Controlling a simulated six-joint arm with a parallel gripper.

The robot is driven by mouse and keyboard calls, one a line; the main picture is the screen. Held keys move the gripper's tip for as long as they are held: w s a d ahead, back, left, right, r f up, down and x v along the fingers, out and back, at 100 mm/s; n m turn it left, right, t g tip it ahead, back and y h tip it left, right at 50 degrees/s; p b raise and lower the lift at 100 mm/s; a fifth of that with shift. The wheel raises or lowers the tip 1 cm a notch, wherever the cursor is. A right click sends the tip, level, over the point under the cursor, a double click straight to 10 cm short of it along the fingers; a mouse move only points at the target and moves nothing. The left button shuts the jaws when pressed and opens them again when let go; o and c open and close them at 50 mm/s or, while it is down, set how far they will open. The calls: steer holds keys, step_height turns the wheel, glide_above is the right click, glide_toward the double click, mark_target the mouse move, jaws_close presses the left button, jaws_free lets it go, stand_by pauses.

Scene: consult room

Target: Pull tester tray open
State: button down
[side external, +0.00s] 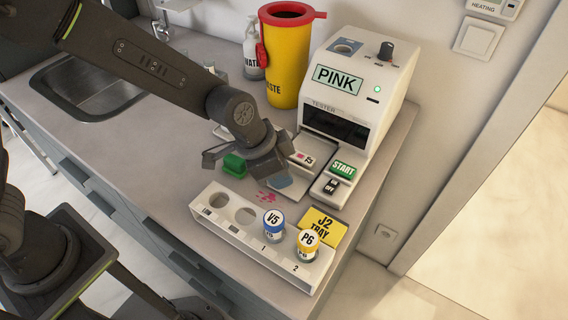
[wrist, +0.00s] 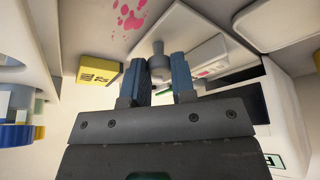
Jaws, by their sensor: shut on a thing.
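The tester (side external: 376,75) is a white box with a PINK display, a dark front window and a green START button (side external: 343,169). Its tray (side external: 311,143) projects from the front, below the window, partly hidden by my gripper. In the wrist view the tray (wrist: 205,50) shows as a white slab with a pink-marked card on it, and a grey knob (wrist: 158,62) at its outer end. My gripper (side external: 284,184) is at the tray's outer end. In the wrist view its blue fingers (wrist: 160,75) are shut on the knob, one on each side.
A white rack (side external: 228,232) holds vials V5 (side external: 273,222) and P6 (side external: 307,242) in front. A yellow J2 TRAY block (side external: 323,228) stands beside it. A pink stain (side external: 270,197) marks the counter. A green block (side external: 234,165) and yellow waste bin (side external: 284,60) are nearby.

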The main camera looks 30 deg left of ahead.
steer(key=c, duration=0.9)
jaws_free()
steer(key=shift+c, duration=0.2)
steer(key=v, duration=1.4)
steer(key=shift+w, duration=0.1)
steer(key=s+a+r+n+t+y, duration=0.1)
steer(key=s+a+n, duration=0.3)
steer(key=s+a, duration=0.2)
steer(key=s+a+r+n+t+y, duration=0.1)
steer(key=s+a+n, duration=0.4)
steer(key=a, duration=0.6)
steer(key=shift+s+a+r+y, duration=0.4)
steer(key=shift+s+y, duration=0.2)
steer(key=shift+s, duration=0.25)
